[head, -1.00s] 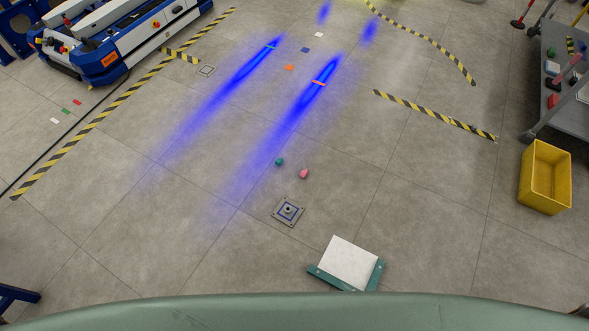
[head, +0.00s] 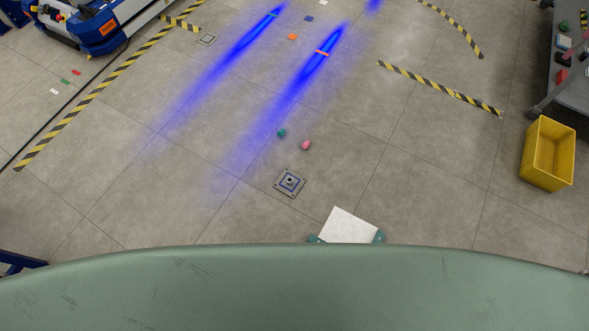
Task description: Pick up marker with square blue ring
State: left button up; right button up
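A teal and a pink small object (head: 306,145) lie just beyond the marker. A white panel with teal ends (head: 347,226) lies nearer, partly hidden by the green surface below. A yellow bin (head: 548,153) and grey cart stand right.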

aim_at(290, 183)
jog(key=z, duration=0.45)
jog(key=i+j+z, duration=0.1)
jog(key=z, duration=0.3)
jog(key=j+z, duration=0.3)
jog(key=z, duration=0.15)
jog(key=j+z, duration=0.2)
jog(key=z, duration=0.2)
jog(key=j+z, duration=0.25)
jog(key=z, duration=0.2)
jog(key=j+z, duration=0.25)
jog(key=z, duration=0.15)
